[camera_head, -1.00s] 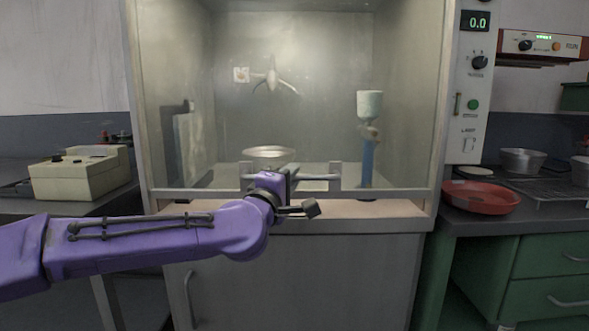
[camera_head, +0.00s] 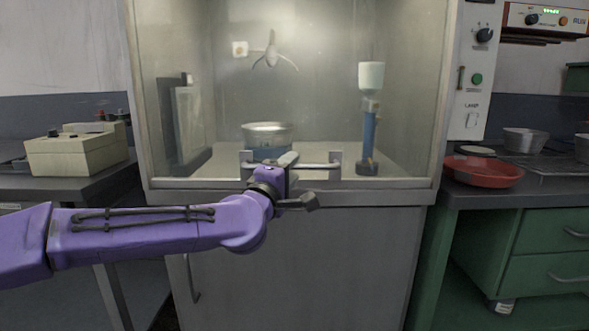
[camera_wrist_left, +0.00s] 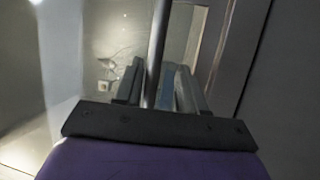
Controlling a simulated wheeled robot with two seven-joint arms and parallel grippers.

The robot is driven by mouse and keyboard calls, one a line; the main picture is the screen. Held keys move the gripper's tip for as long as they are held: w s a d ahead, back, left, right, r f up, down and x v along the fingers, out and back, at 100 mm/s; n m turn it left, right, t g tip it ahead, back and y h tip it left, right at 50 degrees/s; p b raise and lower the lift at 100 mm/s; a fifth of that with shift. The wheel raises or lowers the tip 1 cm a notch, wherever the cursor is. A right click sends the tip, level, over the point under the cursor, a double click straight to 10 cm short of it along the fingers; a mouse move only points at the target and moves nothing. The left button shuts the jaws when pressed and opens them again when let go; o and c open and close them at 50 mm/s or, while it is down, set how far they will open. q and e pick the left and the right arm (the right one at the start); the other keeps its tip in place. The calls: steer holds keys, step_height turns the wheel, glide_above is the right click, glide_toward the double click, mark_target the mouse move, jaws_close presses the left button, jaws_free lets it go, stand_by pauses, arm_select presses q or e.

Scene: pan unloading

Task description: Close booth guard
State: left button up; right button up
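The booth guard is a clear pane with a pale bottom rail (camera_head: 395,184) across the front of the booth. The rail sits down at the booth's front sill (camera_head: 350,198), with no clear gap showing between them. A horizontal bar handle (camera_head: 318,166) stands out from the guard. My left gripper (camera_head: 284,162) is at the left half of this handle. In the left wrist view the bar (camera_wrist_left: 158,45) runs between the two dark fingers of the left gripper (camera_wrist_left: 160,88), which close around it. My right gripper is not in view.
Behind the pane are a metal pan (camera_head: 268,134), a blue stand with a white cup (camera_head: 370,76) and a wall fan (camera_head: 273,52). A beige device (camera_head: 78,155) stands on the left bench. A red tray (camera_head: 483,171) lies on the right counter.

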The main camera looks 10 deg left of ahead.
arm_select(q)
steer(key=shift+r, duration=0.1)
steer(key=shift+s, duration=0.2)
steer(key=v, duration=1)
steer(key=shift+s, duration=0.1)
